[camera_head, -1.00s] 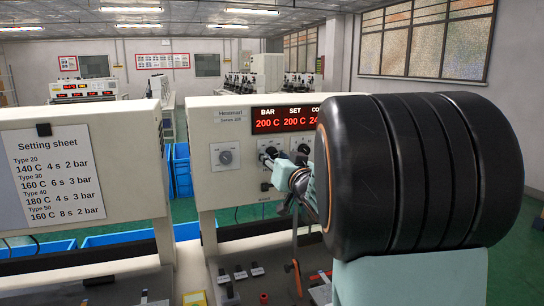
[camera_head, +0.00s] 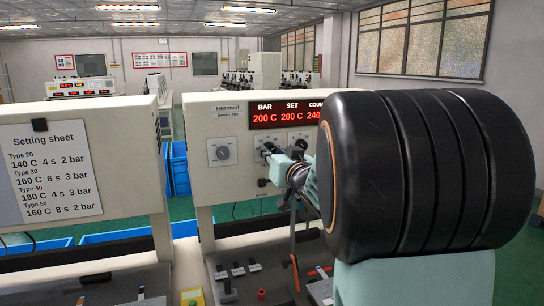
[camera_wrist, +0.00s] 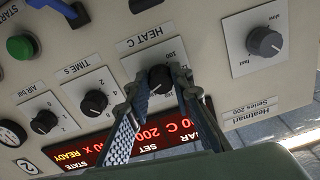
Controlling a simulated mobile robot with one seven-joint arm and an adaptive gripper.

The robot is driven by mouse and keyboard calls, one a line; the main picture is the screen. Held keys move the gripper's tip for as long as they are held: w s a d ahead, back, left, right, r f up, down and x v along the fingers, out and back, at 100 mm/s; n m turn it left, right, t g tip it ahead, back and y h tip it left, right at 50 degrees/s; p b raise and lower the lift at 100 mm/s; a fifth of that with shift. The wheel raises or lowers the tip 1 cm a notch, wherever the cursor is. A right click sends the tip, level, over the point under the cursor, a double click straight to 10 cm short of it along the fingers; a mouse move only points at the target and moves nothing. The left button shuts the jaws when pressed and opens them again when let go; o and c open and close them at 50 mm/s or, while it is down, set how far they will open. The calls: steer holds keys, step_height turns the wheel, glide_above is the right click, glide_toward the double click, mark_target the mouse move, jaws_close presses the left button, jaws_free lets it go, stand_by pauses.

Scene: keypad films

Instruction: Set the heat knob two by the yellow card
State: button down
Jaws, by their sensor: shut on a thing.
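The heat knob (camera_wrist: 160,78) is a black dial on a white plate marked HEAT C, on the cream panel of the Heatmart machine (camera_head: 203,190). My gripper (camera_wrist: 157,88) has one finger on each side of this knob and is shut on it. The fingers partly cover its scale. In the head view my gripper (camera_head: 277,154) is at the panel below the red display (camera_head: 283,116), which reads BAR 200 C and SET 200 C. A small yellow card (camera_head: 192,297) lies at the bottom edge; its print is too small to read.
Nearby are the time knob (camera_wrist: 94,102), air knob (camera_wrist: 44,121), green button (camera_wrist: 20,47) and a grey knob (camera_wrist: 264,42). A setting sheet (camera_head: 50,172) on the left machine lists types 20 to 50. Small tools (camera_head: 238,269) lie on the base. Blue bins (camera_head: 179,165) stand behind.

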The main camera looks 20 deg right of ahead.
steer(key=n+b, duration=0.8)
steer(key=n, duration=0.2)
steer(key=shift+d, duration=0.2)
steer(key=shift+r+n+b, duration=0.15)
steer(key=shift+n+b, duration=0.85)
steer(key=shift+n, duration=0.8)
steer(key=c, duration=1.7)
jaws_free()
